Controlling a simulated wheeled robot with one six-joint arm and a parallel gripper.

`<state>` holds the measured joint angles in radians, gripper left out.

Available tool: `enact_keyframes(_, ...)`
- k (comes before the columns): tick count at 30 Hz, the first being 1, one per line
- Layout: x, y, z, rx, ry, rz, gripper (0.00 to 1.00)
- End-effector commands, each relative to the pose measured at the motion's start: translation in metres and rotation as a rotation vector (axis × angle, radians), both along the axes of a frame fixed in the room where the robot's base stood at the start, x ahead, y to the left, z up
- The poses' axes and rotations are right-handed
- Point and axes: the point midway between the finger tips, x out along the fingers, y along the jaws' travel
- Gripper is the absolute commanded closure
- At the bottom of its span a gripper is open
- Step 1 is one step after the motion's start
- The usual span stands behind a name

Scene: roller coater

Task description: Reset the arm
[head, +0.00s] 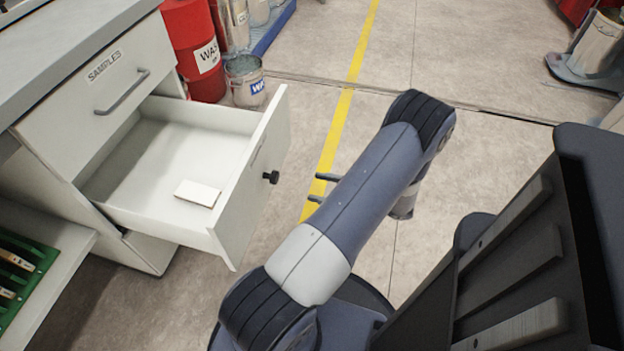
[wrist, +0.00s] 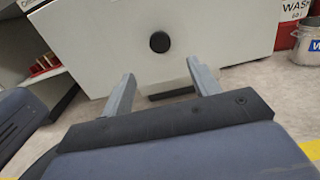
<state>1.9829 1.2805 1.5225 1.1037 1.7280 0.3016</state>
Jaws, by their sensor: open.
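My arm reaches out over the floor in the head view, to the right of an open drawer (head: 140,165). My gripper (head: 317,187) shows there only as two fingertips poking out from behind the arm link, with the rest hidden. In the wrist view my gripper (wrist: 162,88) is open and empty, its two fingers spread apart. The drawer front (wrist: 100,30) with its round dark knob (wrist: 159,42) is ahead of the fingers, and the knob is not between them. In the head view the knob (head: 271,177) is left of the fingertips, with a gap between.
A small white block (head: 197,193) lies in the drawer. The cabinet front (head: 75,110) carries a "SAMPLES" label. A red drum (head: 190,40) and a metal bucket (head: 245,85) stand behind the drawer. A green rack (head: 22,275) is at lower left. Floor at the right (head: 490,150) is clear.

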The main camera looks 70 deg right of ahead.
Motion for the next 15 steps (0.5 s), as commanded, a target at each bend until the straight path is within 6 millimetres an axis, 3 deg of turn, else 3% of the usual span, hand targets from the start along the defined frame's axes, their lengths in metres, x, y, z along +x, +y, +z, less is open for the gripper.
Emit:
enact_keyframes(7,0.019,0.002,0.0,0.001,-0.001,0.004,0.42)
enact_keyframes(15,0.071,0.006,-0.001,0.0,0.0,0.004,0.42)
